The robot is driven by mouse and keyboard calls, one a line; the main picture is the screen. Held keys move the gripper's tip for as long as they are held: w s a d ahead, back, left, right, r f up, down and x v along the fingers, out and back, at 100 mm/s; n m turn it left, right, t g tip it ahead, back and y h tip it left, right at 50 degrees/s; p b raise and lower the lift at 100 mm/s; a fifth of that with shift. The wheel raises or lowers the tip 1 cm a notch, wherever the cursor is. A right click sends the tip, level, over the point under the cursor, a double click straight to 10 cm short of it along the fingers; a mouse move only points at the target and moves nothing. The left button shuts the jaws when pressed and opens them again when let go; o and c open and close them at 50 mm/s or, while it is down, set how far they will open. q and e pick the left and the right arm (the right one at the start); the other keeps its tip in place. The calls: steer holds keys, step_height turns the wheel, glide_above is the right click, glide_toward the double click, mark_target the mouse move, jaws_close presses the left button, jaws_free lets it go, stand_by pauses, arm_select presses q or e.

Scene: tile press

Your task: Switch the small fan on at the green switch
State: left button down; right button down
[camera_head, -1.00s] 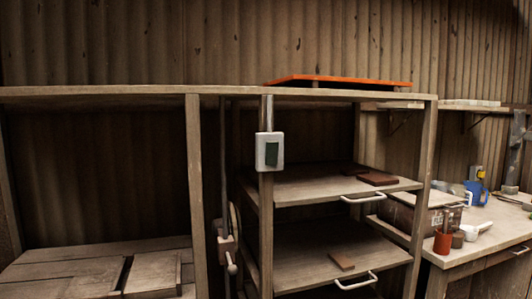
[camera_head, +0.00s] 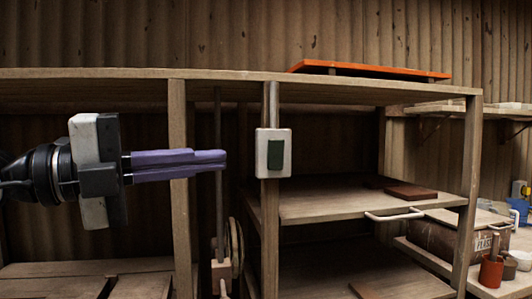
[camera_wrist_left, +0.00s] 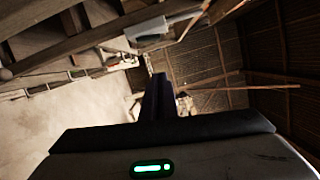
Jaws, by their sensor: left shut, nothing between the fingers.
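The green switch (camera_head: 276,154) is a dark green rocker on a pale box fixed to a wooden post of the rack, right of centre in the head view. My left gripper (camera_head: 224,160) comes in from the left at about the same height in the picture. Its purple fingers are shut and empty, pointing right toward the switch box, with a visible gap between. In the left wrist view the shut fingers (camera_wrist_left: 159,92) show dark and pointing away. I cannot make out the small fan for certain. My right gripper is not in view.
A vertical metal rod (camera_head: 218,200) stands behind my left fingertips. A wooden post (camera_head: 178,200) stands behind the fingers. Shelves with a pull handle (camera_head: 394,216) are to the right. An orange panel (camera_head: 370,70) lies on top of the rack.

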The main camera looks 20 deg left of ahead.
mark_target(263, 149)
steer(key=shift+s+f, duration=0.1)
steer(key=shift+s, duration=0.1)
